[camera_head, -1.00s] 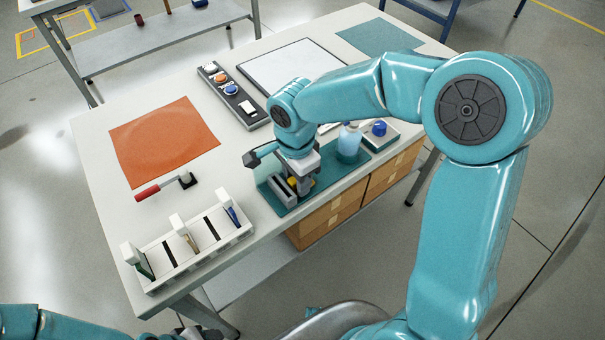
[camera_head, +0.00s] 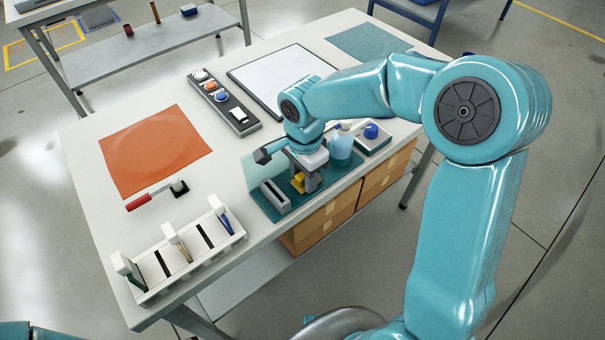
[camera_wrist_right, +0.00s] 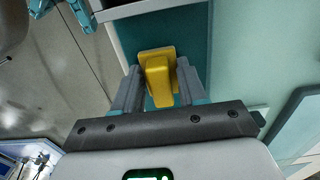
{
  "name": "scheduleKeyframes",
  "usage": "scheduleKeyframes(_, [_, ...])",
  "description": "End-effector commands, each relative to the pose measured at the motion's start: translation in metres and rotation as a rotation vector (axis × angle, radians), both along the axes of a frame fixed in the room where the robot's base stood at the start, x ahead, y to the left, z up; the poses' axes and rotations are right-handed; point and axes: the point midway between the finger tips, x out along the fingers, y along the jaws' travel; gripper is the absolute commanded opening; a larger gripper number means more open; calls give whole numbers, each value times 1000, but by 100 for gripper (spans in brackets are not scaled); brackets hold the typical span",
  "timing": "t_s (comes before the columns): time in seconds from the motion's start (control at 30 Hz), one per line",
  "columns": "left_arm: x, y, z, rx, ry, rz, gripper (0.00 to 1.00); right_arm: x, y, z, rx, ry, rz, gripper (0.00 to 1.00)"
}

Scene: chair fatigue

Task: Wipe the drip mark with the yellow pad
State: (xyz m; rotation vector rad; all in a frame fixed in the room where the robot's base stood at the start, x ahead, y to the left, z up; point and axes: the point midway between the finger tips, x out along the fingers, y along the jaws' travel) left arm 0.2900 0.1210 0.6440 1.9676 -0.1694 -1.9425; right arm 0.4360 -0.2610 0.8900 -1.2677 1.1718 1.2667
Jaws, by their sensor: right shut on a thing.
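My right gripper (camera_head: 308,178) is shut on the yellow pad (camera_head: 298,183), over the teal mat (camera_head: 285,212) at the table's front right. In the right wrist view the yellow pad (camera_wrist_right: 158,72) sits between the two grey fingers, with the teal mat (camera_wrist_right: 195,35) behind it. I cannot tell whether the pad touches the mat. I cannot make out a drip mark in either view. My left gripper is out of view.
A grey slotted holder (camera_head: 273,196) stands left of the pad; a light-blue bottle (camera_head: 341,147) stands to its right. A button strip (camera_head: 224,100), a framed white panel (camera_head: 275,72), an orange sheet (camera_head: 150,150) and a white rack (camera_head: 190,262) occupy the table (camera_head: 85,190).

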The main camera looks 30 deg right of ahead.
Motion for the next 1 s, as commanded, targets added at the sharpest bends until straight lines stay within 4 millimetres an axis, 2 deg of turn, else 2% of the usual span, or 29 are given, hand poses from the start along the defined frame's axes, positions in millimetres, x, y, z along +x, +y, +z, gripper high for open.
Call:
scheduleKeyframes(0.53, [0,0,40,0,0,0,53,0,0,57,0,2,-1,13])
scheduleKeyframes(1.0, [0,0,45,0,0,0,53,0,0,66,0,0,0,13])
